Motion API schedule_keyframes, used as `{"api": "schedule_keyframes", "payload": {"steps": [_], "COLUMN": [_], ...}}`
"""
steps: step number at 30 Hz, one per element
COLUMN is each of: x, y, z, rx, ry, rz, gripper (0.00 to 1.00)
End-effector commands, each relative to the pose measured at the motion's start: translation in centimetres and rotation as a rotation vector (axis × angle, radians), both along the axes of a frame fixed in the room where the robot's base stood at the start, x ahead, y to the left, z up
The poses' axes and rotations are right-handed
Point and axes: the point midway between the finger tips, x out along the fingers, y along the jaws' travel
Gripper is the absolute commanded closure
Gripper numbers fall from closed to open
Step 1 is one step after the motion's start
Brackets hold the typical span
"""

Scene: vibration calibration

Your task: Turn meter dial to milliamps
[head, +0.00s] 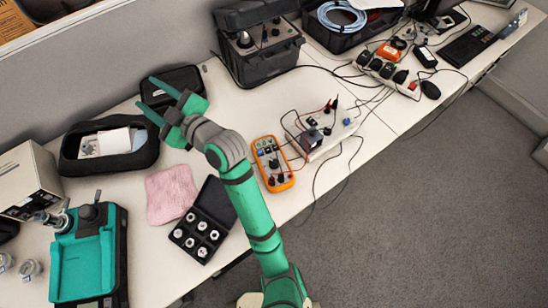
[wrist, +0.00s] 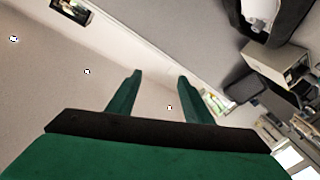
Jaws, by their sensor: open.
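An orange multimeter (head: 272,163) lies face up on the white desk, to the right of my arm in the head view. Its dial (head: 274,164) shows near the middle of its face, but it is too small to read the setting. Dark plugs and leads sit at its lower end. My gripper (head: 146,94) is open and empty, up and to the left of the meter, near a black case. In the wrist view my two green fingers (wrist: 160,88) are spread with nothing between them. The meter cannot be made out in the wrist view.
A white box with leads (head: 325,138) stands right of the meter. A black tray of round parts (head: 203,222), a pink cloth (head: 171,194) and a black pouch (head: 140,158) lie to the left. An open black case (head: 258,62) stands behind. Bare desk lies behind the meter.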

Motion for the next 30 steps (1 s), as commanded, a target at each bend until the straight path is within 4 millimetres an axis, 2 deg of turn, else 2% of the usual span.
{"api": "schedule_keyframes", "payload": {"steps": [2,7,11,14,17,20,24,30], "x": [0.2,-0.2,-0.6,-0.9,-1.1,-1.4,-1.8,-2.9], "y": [0.4,0.6,-0.2,-1.7,-3.9,-7.1,-12.8,-22.1], "z": [0.2,-1.2,-3.2,-5.1,-7.3,-9.4,-12.1,-14.4], "rx": [-0.103,-0.340,-0.533,-0.688,-0.844,-1.002,-1.219,-1.479], "ry": [-0.047,-0.125,-0.169,-0.191,-0.200,-0.195,-0.158,-0.058], "rz": [0.059,0.192,0.296,0.376,0.459,0.541,0.659,0.824], "gripper": [0.54,0.54,0.54,0.54,0.54,0.54,0.54,0.54]}}
